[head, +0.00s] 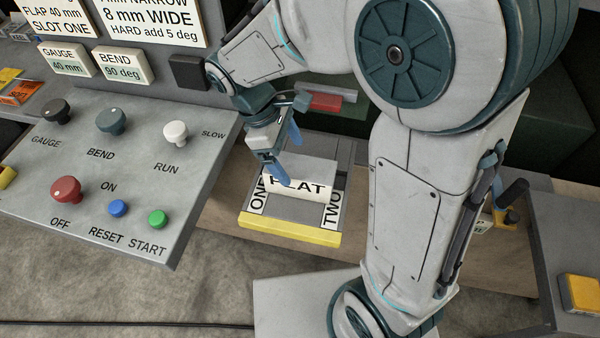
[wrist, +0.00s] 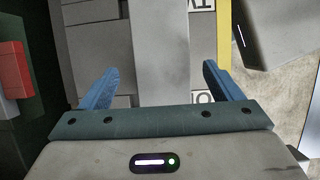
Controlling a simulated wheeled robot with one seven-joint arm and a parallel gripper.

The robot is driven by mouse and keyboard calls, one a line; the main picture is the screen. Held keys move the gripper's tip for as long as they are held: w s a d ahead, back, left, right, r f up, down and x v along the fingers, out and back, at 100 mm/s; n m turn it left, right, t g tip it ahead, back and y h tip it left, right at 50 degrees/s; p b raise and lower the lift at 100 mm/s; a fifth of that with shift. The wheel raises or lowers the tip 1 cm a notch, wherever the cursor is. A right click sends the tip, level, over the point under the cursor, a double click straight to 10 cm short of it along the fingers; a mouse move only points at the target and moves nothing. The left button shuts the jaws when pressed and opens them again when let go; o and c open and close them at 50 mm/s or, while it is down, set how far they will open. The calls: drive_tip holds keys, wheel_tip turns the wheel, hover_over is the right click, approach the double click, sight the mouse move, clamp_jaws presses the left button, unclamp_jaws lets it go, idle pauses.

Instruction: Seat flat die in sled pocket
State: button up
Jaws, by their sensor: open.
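The flat die (head: 312,173) is a grey block with a white front label reading FLAT. It lies on the grey sled between the white ONE and TWO labels. The sled has a yellow front edge (head: 290,230). I cannot tell how deep the die sits in the pocket, which it hides. My gripper (head: 288,155) is open, with blue fingers, over the die's left part. In the wrist view the die (wrist: 162,45) runs as a pale grey bar between the two spread fingers, with gaps to both sides. The sled's yellow edge (wrist: 224,40) shows at the right.
A sloped control panel (head: 120,190) with knobs and buttons stands at the left, near my gripper. A red block (head: 325,101) lies behind the sled; it also shows in the wrist view (wrist: 14,70). A grey cabinet with a yellow button (head: 582,293) stands at the right.

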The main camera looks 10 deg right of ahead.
sight(297, 165)
drive_tip(key=shift+s+p+x, duration=0.2)
drive_tip(key=shift+p+x, duration=0.3)
drive_tip(key=shift+x, duration=2.35)
drive_tip(key=shift+d, duration=0.1)
drive_tip(key=c, duration=1.5)
drive_tip(key=shift+r, duration=0.1)
drive_tip(key=shift+c, duration=1.3)
drive_tip(key=shift+w+r, duration=0.1)
drive_tip(key=shift+r, duration=0.05)
